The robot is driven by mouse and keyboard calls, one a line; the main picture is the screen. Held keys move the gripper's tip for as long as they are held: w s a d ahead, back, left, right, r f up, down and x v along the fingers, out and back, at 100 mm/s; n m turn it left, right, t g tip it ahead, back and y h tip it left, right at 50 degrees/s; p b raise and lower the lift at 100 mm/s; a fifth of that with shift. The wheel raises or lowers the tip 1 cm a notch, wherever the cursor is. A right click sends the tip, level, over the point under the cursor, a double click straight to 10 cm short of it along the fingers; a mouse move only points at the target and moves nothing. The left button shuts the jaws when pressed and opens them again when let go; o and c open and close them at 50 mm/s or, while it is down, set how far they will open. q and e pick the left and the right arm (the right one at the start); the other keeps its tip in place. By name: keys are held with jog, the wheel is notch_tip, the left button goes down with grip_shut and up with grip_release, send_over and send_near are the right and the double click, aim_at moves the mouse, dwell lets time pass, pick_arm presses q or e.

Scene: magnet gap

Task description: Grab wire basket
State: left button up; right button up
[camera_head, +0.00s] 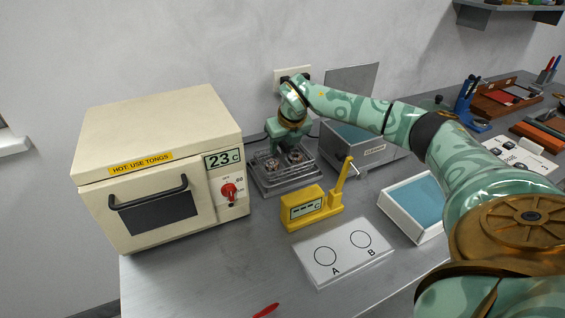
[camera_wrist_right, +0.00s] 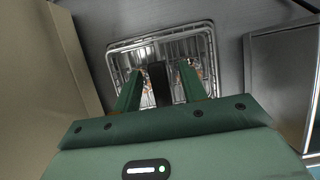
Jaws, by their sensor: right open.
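The wire basket (camera_head: 282,184) is a low metal wire frame on the bench, just right of the cream oven, with small coppery things inside. My right gripper (camera_head: 284,148) is above the basket, pointing down, and partly hides it. In the right wrist view the basket (camera_wrist_right: 206,50) lies beyond the two green fingers of the right gripper (camera_wrist_right: 160,82), which are apart. A dark upright bar shows between the fingers; I cannot tell whether they touch it. My left gripper is out of view.
The cream oven (camera_head: 158,165) with a closed door stands close on the left. A grey metal box (camera_head: 368,143) with a raised lid is close on the right. A yellow meter (camera_head: 304,210), a white A/B card (camera_head: 342,255) and a blue-lined tray (camera_head: 385,203) are in front.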

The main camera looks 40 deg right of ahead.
jog(key=shift+x, duration=0.75)
jog(key=shift+s+r, duration=0.1)
jog(key=shift+r, duration=0.05)
jog(key=c, duration=0.3)
grip_shut()
jog(key=shift+r, duration=0.1)
